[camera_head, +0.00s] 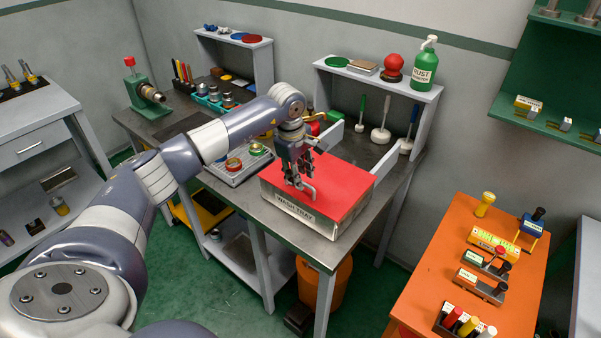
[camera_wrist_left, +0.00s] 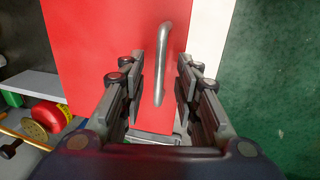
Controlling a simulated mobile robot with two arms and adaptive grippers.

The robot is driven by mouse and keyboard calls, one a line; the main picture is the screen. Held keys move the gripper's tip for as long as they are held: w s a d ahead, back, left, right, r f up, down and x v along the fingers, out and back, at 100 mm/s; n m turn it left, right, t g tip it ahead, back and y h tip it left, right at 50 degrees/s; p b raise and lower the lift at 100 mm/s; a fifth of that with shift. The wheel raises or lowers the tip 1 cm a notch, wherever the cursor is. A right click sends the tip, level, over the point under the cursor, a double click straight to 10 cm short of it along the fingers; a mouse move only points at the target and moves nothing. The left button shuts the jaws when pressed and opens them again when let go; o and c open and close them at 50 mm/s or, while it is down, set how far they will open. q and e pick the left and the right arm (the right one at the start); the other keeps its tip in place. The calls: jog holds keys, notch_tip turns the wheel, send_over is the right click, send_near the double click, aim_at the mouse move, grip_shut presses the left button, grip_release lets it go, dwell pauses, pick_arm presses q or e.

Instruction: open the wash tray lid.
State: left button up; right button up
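The wash tray (camera_head: 305,221) is a pale box labelled "WASH TRAY" at the front of the grey metal bench. Its red lid (camera_head: 338,187) lies flat and closed on top. A bent metal handle (camera_head: 307,190) stands on the lid near its front edge. My left gripper (camera_head: 297,181) is just above the lid at the handle, pointing down. In the left wrist view the gripper (camera_wrist_left: 160,80) is open, with the handle (camera_wrist_left: 163,62) between its spread fingers and apart from both. The red lid (camera_wrist_left: 90,50) fills much of that view. My right gripper is not in view.
A grey parts tray (camera_head: 240,167) sits left of the wash tray. A grey shelf (camera_head: 385,83) with a green bottle (camera_head: 424,63) stands behind it. An orange table (camera_head: 435,265) with tools is at right. An orange bin (camera_head: 325,283) is below the bench.

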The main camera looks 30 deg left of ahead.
pick_arm(q)
jog(key=shift+w+f, duration=0.15)
jog(key=shift+f, duration=0.55)
grip_shut()
